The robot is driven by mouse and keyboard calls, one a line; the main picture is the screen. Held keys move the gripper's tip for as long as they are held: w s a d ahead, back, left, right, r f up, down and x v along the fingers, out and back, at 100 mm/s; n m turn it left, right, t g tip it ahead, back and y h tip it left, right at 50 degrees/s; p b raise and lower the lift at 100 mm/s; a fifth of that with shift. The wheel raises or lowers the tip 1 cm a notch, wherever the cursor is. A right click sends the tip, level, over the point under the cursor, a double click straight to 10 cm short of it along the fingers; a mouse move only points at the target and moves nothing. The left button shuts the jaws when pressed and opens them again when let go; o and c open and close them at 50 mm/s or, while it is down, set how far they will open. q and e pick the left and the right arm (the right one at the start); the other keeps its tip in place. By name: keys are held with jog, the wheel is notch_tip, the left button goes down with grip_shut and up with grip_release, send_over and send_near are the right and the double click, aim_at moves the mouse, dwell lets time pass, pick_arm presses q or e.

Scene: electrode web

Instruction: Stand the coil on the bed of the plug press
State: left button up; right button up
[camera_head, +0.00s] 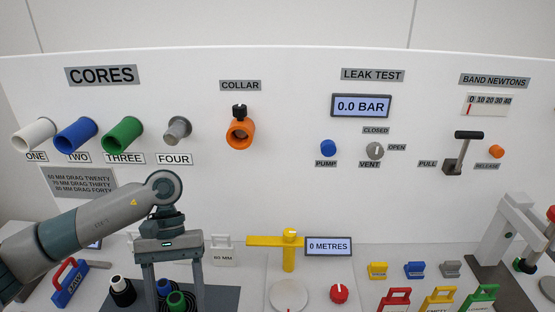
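My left gripper (172,285) points down over a dark mat (228,297) at the lower left. Its two fingers are wide apart, with their tips at or below the bottom edge of the picture. A blue cylinder (164,286) and a green cylinder (177,299) show between the fingers; I see no contact with them. A black and white cylinder (121,290) stands to the left. I cannot pick out the coil for sure. A pale upright frame (504,232) on a dark base (503,281) at the right may be the plug press; no label shows. My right gripper is not in view.
The back panel carries labelled cores, an orange collar (240,134), a leak test display (361,105) and a pull lever (460,153). A yellow T-shaped post (289,255), a pale disc (289,295) and a red knob (340,293) stand mid-bench. Coloured tags crowd the right front.

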pick_arm(q)
jog(key=shift+w+a+r+m+y, duration=0.1)
jog(key=shift+a+r+m+y, duration=0.1)
jog(key=shift+r+m+y, duration=0.65)
jog(key=shift+f+h, duration=0.2)
jog(key=shift+h, duration=0.05)
